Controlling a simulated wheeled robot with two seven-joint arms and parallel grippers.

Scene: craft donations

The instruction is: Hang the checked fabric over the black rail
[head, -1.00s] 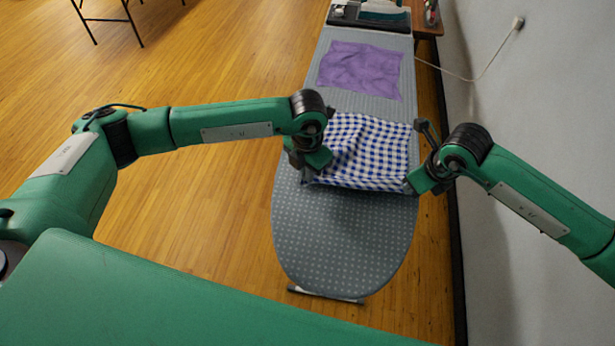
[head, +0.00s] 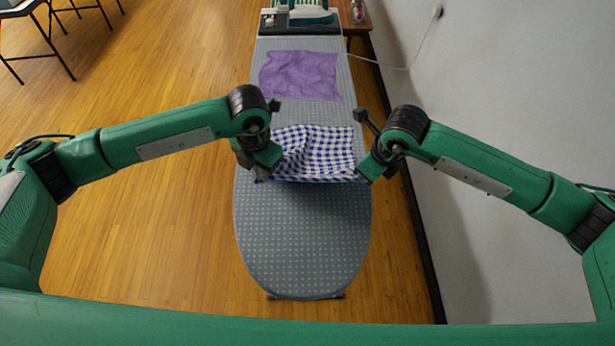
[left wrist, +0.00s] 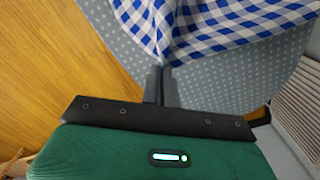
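The blue-and-white checked fabric (head: 318,150) lies across the ironing board, its near edge drawn fairly straight between my two grippers, with a dark shadow under it. My left gripper (head: 263,174) is at its near left corner. In the left wrist view the fingers (left wrist: 162,74) are closed together on the gathered cloth (left wrist: 158,40). My right gripper (head: 362,174) is at the near right corner and appears shut on it; its fingertips are hard to make out. I cannot make out a black rail in these views.
The grey dotted ironing board (head: 303,235) is bare at its near end. A purple cloth (head: 300,75) lies flat farther up it, with an iron (head: 303,14) at the far end. A wall (head: 500,130) runs along the right. Folding chairs (head: 35,45) stand far left; the wooden floor is open.

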